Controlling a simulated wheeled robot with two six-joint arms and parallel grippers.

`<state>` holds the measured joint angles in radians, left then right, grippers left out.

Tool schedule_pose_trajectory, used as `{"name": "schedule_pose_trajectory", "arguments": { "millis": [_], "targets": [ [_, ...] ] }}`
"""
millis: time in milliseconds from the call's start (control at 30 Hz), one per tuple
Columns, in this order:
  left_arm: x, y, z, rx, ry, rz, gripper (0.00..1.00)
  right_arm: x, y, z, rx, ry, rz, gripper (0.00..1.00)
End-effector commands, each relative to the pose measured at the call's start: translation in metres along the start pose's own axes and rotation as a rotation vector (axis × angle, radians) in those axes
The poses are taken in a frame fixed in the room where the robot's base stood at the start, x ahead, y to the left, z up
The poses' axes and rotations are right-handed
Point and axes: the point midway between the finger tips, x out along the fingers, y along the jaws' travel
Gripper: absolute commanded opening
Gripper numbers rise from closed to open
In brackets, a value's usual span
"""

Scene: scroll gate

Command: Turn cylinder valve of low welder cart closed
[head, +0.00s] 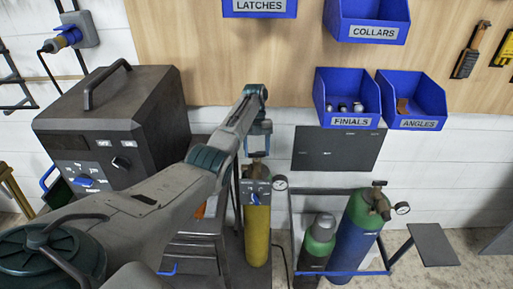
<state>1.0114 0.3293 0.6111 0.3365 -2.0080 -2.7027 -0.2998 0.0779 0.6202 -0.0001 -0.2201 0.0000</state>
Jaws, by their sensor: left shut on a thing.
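A brown valve body (257,172) and a gauge (281,183) show just below. My right gripper is out of view.
A second cart to the right holds a blue-and-green cylinder (357,240) and a smaller green-and-grey cylinder (318,243). Blue bins (348,121) hang on the wall behind. A small grey plate (432,244) stands at the right. Floor shows at the lower right.

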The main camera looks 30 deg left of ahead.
Motion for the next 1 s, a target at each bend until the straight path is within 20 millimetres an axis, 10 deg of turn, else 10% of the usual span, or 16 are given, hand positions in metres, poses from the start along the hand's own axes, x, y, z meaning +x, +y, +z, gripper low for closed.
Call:
{"name": "schedule_pose_trajectory", "arguments": {
  "millis": [833, 867, 1000],
  "targets": [
    [-0.0039, -0.0010, 0.0010, 0.122, -0.009, 0.047, 0.35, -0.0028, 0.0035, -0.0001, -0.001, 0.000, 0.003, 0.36],
    [-0.0039, -0.0010, 0.0010, 0.122, -0.009, 0.047, 0.64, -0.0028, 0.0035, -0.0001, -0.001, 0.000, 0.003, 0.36],
    [-0.0027, -0.0009, 0.0007, 0.122, -0.007, 0.047, 0.80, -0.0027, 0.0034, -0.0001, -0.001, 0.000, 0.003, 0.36]
  ]
}}
